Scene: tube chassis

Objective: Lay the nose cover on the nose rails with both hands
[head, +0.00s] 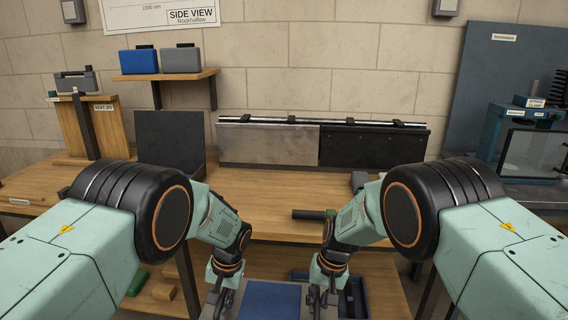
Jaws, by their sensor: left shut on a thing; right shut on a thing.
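A flat blue panel (270,301) with a grey border, which I take to be the nose cover, is at the bottom centre of the head view, cut off by the lower edge. My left gripper (222,302) is at its left side and shut on it. My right gripper (318,300) is at its right side and shut on it. The fingertips are small and partly hidden, so the exact contact is hard to see. I cannot make out the nose rails in this view.
A blue bin (355,298) lies low, just right of my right gripper. A glass-fronted device (535,152) stands at right.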

